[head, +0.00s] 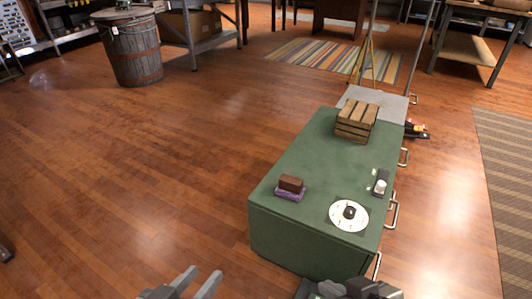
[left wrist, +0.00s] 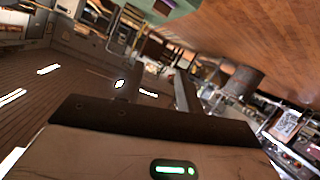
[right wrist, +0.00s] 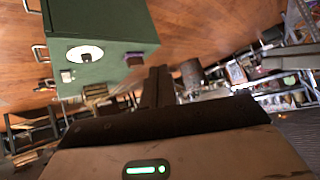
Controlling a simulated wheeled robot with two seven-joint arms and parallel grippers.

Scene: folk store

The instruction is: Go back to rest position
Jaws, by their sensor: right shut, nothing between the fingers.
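My left gripper (head: 197,282) shows at the bottom edge of the head view, over the bare floor left of the green cabinet (head: 300,160). Its two fingers stand apart with nothing between them. In the left wrist view a dark finger (left wrist: 187,95) points away over the floor. My right gripper (head: 352,289) is at the bottom edge of the head view, in front of the near end of the cabinet and only partly in frame. In the right wrist view its fingers (right wrist: 158,88) are together and empty.
On the cabinet top are a wooden crate (head: 356,122), a brown block on a purple base (head: 289,188), a white disc (head: 349,214) and a small dark item (head: 380,184). A barrel (head: 133,50) stands back left. The floor left of the cabinet is clear.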

